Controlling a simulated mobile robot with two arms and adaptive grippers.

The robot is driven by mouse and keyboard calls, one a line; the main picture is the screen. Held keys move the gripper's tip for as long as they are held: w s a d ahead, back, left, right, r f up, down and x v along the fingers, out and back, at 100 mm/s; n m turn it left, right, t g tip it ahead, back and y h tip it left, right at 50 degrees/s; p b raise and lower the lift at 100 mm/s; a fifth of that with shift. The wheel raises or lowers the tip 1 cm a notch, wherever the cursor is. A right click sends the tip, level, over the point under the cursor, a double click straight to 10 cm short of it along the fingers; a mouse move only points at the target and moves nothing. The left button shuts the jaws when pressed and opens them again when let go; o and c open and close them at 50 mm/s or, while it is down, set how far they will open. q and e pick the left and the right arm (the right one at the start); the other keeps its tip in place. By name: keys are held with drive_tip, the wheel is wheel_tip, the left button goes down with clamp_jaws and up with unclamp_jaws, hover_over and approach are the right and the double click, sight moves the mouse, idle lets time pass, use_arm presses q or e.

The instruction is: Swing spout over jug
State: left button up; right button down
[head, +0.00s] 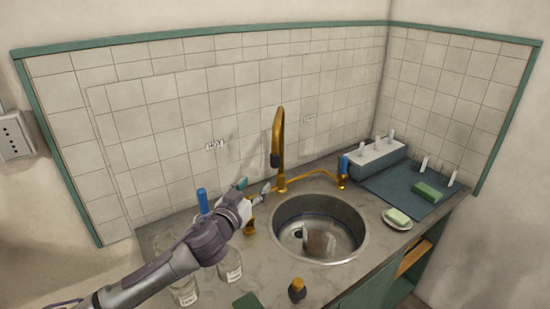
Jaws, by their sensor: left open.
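The brass gooseneck spout (281,135) rises behind the round steel sink, with its dark nozzle (275,160) hanging at the left of the bend. A see-through vessel, which looks like the jug (318,242), is in the sink; its outline is hard to make out. My left gripper (254,188) is open and empty, left of the spout's lower part and apart from the nozzle in the picture. Its depth relative to the spout is unclear. My right gripper is out of view.
The sink (361,246) is set in a grey counter. Blue-handled brass taps stand left (202,200) and right (343,165). Labelled bottles (231,265) stand by my forearm. A soap dish (397,224), dark mat (380,188) and grey box (370,164) are at right.

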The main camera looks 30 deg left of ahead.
sight(273, 159)
use_arm(q)
drive_tip(key=shift+t, duration=0.3)
drive_tip(key=w+p, duration=0.1)
drive_tip(key=w, duration=0.3)
drive_tip(key=w+a+r+p, duration=0.1)
drive_tip(key=w, duration=0.3)
drive_tip(key=w+a+p, duration=0.1)
drive_tip(key=w+p, duration=0.1)
drive_tip(key=w, duration=0.2)
drive_tip(key=shift+w+a+r, duration=0.1)
drive_tip(key=shift+w+r, duration=0.15)
drive_tip(key=shift+w+a+f, duration=0.15)
drive_tip(key=shift+w, duration=0.65)
clamp_jaws()
